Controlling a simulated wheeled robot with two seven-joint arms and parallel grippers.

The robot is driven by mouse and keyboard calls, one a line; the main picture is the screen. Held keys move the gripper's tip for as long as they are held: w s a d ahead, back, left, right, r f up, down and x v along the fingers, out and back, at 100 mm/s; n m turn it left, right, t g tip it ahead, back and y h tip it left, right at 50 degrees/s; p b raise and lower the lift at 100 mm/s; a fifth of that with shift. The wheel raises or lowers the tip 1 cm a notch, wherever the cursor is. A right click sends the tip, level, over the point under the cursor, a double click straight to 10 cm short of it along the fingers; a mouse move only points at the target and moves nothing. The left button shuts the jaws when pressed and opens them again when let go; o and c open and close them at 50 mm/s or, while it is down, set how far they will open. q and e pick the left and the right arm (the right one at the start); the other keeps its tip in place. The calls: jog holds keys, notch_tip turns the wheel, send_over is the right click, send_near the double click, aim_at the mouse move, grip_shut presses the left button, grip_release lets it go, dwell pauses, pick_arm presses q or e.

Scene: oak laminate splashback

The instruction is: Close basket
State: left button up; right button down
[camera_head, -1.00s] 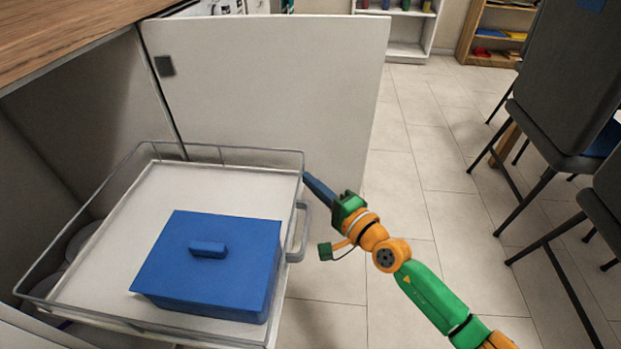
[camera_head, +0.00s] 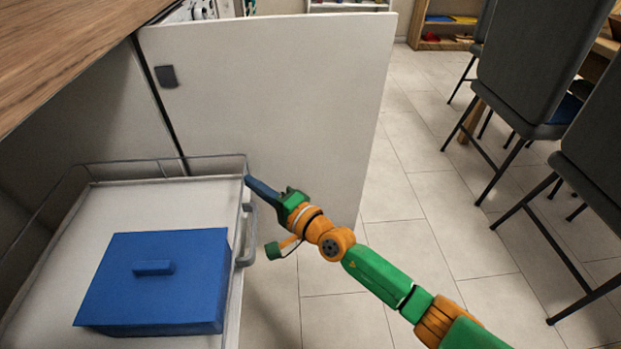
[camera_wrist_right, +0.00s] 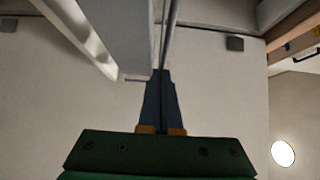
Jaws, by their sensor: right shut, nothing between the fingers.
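The pull-out basket (camera_head: 72,238) has a wire rim and a pale floor, and it stands out of the cabinet at the left in the head view. A grey handle (camera_head: 248,236) is on its right side. My right gripper (camera_head: 250,182) is shut and empty, its blue fingertips at the basket's far right corner, beside the rim. In the right wrist view the gripper (camera_wrist_right: 160,78) points at the wire and a pale panel edge; I cannot tell whether it touches. My left gripper is not in view.
A blue lidded box (camera_head: 160,290) sits in the basket. The open white cabinet door (camera_head: 270,100) stands behind the basket and gripper. A wooden countertop (camera_head: 60,45) is above left. Dark chairs (camera_head: 530,70) stand at the right, with clear tiled floor (camera_head: 410,200) between.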

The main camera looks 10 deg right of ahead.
send_over(206, 212)
dwell(0.4)
dwell(0.5)
